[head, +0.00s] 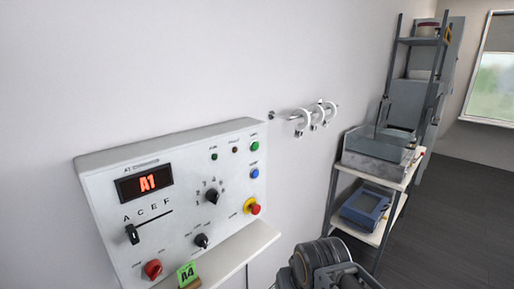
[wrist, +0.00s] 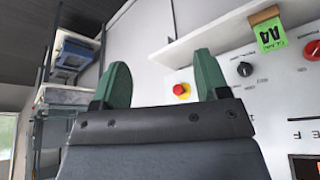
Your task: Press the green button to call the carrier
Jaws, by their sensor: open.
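The green button (head: 255,145) sits at the upper right corner of a white control panel (head: 120,205) on the wall. A blue button (head: 254,173) is just below it. A red display (head: 147,182) on the panel reads A1. My gripper (wrist: 160,80) shows in the wrist view with two green fingers spread apart and nothing between them. The panel is upside down in the wrist view, with a red stop button (wrist: 181,90) beyond the fingers. The green button cannot be made out there. In the head view only part of my arm shows, at the bottom; the fingertips are not visible.
A ledge (head: 240,250) sticks out under the panel and carries a green A4 tag (head: 187,274). Right of the panel, a short wall rail (head: 315,116) holds white rings. A shelf rack (head: 375,190) with bins stands further right. Open floor lies at the far right.

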